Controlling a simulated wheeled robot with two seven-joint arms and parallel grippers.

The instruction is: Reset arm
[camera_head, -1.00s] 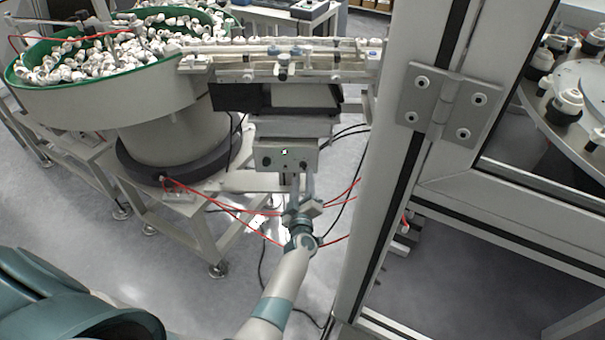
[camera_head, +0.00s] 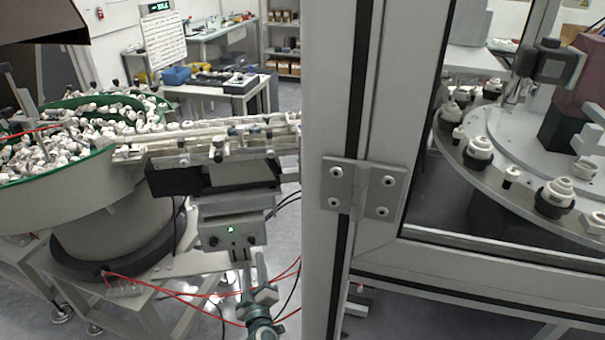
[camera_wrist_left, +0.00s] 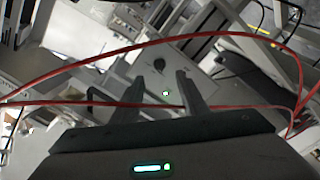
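My left gripper (camera_head: 250,272) is low in the head view, in front of the control box (camera_head: 230,235) under the feeder track. In the left wrist view my left gripper (camera_wrist_left: 163,92) shows two dark fingers apart with nothing between them. The box face (camera_wrist_left: 165,75) lies beyond the fingers there. Most of my left arm is below the head view's edge. My right gripper is in neither view.
A bowl feeder (camera_head: 90,205) full of white caps stands at left, with its track (camera_head: 215,140) running right. A cabinet frame post (camera_head: 340,240) stands right of my arm. Behind glass is a rotary table (camera_head: 480,185). Red tubes (camera_wrist_left: 150,42) cross near my left gripper.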

